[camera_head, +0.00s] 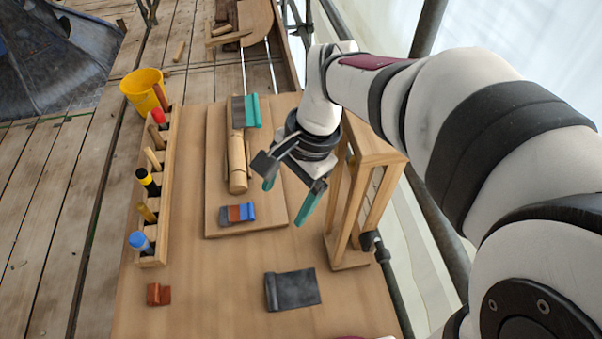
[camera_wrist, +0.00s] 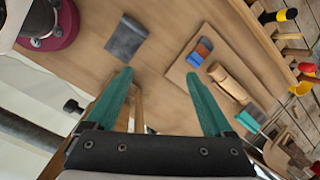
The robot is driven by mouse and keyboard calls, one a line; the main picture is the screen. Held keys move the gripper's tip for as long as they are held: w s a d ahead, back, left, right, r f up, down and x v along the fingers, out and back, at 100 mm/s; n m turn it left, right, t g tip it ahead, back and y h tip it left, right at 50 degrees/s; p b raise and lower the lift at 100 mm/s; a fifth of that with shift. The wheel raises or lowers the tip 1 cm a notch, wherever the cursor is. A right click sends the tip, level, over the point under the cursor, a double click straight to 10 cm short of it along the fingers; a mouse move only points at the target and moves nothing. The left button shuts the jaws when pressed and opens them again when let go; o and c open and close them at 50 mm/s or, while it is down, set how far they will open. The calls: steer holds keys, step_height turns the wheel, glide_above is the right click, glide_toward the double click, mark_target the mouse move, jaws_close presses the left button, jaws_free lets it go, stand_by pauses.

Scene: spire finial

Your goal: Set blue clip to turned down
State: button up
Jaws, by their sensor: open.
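The blue clip (camera_head: 248,212) lies at the near end of a wooden board, with an orange-brown piece and a grey piece at its left. In the wrist view the blue clip (camera_wrist: 195,59) shows beyond my right-hand fingertip. I cannot tell for sure whether it is turned up or down. A teal clip (camera_head: 252,110) with a grey plate is at the board's far end. My gripper (camera_head: 286,202) is open and empty, above the board's right edge, apart from the blue clip. Its two teal fingers also show in the wrist view (camera_wrist: 158,75).
A turned wooden piece (camera_head: 238,165) lies on the board (camera_head: 214,180) between the clips. A tool rack (camera_head: 158,215) stands left, a wooden frame (camera_head: 345,215) right. A dark grey cloth (camera_head: 293,290) and a reddish block (camera_head: 158,294) lie in front. A yellow bucket (camera_head: 145,92) stands behind.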

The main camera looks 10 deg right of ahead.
steer(key=s+d+n+h, duration=0.1)
steer(key=s+n, duration=0.3)
steer(key=s, duration=0.5)
steer(key=shift+d+r+n, duration=0.3)
steer(key=shift+d, duration=0.2)
steer(key=s+d+f+n, duration=0.1)
steer(key=s+f, duration=0.1)
steer(key=s, duration=0.4)
steer(key=shift+d, duration=0.15)
steer(key=shift+w, duration=0.1)
stand_by(0.8)
